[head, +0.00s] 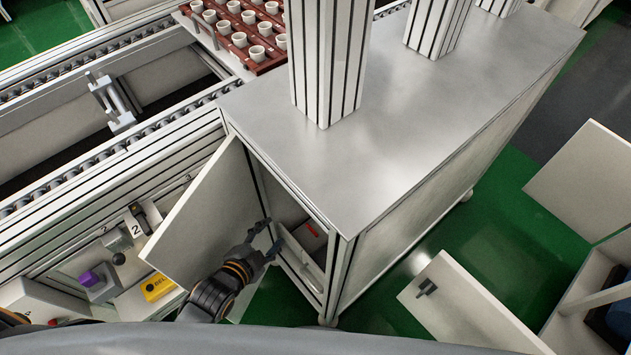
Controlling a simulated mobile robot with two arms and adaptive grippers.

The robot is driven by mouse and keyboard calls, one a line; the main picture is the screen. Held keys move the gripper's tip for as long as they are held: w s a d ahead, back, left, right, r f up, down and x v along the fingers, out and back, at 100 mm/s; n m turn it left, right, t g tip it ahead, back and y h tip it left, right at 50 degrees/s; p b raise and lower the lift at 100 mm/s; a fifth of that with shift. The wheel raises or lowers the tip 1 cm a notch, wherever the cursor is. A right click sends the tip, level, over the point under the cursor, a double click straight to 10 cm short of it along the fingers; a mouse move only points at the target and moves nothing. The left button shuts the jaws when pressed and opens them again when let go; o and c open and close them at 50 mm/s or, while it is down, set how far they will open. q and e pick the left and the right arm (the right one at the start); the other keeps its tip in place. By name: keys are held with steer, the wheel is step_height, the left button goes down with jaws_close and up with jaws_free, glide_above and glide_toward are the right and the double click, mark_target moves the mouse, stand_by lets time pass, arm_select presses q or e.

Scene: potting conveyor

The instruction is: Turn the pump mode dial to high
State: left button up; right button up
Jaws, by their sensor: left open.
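No dial can be identified for certain as the pump mode dial. A purple knob (92,278) sits on a grey block at the lower left, among other controls; its markings are too small to read. My left gripper (268,237) is open and empty. It is at the open front of the metal-topped cabinet, right of the swung-out door (205,215) and well right of the purple knob. Inside the cabinet a light box with a red mark (311,229) partly shows. My right gripper is out of view.
Near the knob are a black ball-topped lever (118,258), a yellow box (158,287) and a black switch (152,212). A roller conveyor (110,150) and a red-brown tray (272,62) of white pots lie behind.

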arm_select(q)
steer(key=d+r+m+t+h+b, duration=0.2)
steer(key=d+r+m+h, duration=0.15)
steer(key=r, duration=0.85)
steer(key=b+x, duration=0.2)
steer(key=x, duration=1.2)
steer(key=shift+w+r+y, duration=0.2)
steer(key=shift+w+y, duration=0.2)
steer(key=shift+y, duration=0.05)
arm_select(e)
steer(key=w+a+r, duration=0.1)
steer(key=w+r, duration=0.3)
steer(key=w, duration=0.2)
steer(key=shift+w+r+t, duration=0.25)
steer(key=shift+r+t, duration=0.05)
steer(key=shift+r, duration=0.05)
arm_select(q)
steer(key=shift+a, duration=0.1)
steer(key=shift+c, duration=0.4)
jaws_close()
